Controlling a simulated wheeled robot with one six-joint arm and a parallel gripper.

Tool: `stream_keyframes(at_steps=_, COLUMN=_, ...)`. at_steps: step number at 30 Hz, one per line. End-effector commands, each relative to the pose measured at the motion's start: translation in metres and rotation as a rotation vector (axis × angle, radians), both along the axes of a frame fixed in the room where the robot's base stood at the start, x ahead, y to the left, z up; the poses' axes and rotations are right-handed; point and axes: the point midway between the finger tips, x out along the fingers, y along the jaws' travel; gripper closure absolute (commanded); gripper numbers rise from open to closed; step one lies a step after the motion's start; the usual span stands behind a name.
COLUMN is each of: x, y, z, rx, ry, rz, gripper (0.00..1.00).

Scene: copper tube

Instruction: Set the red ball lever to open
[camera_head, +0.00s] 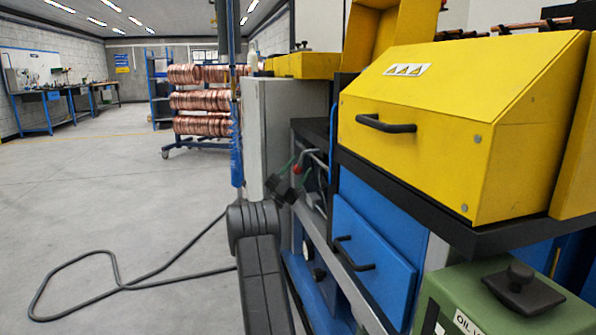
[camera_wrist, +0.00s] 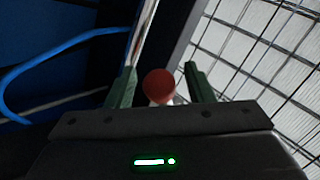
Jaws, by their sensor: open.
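The red ball of the lever (camera_head: 297,169) shows in the head view beside the grey cabinet, at the end of a grey bent rod (camera_head: 318,153). In the wrist view the red ball (camera_wrist: 159,84) lies between the two green fingers of my gripper (camera_wrist: 160,86). Clear gaps show on both sides of the ball, so the fingers are open and apart from it. In the head view my gripper (camera_head: 288,178) is at the ball and partly covers the area around it. The lever's base is hard to make out.
A yellow machine cover (camera_head: 450,120) with a black handle is at the right, above a blue drawer (camera_head: 372,250). A grey cabinet (camera_head: 285,125) stands behind my gripper. A green box (camera_head: 470,300) is at the lower right. A cable (camera_head: 110,285) lies on the open floor at left.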

Motion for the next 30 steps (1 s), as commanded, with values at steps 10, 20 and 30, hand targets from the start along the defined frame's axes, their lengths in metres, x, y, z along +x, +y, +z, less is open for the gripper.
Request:
stream_keyframes(at_steps=10, x=-0.018, y=0.036, z=-0.043, rx=-0.001, ry=0.006, rz=0.003, gripper=0.52)
stream_keyframes(at_steps=20, x=-0.038, y=0.073, z=-0.091, rx=-0.001, ry=0.002, rz=0.001, gripper=0.52)
stream_keyframes(at_steps=30, x=-0.043, y=0.08, z=-0.103, rx=0.0, ry=0.0, rz=0.0, gripper=0.52)
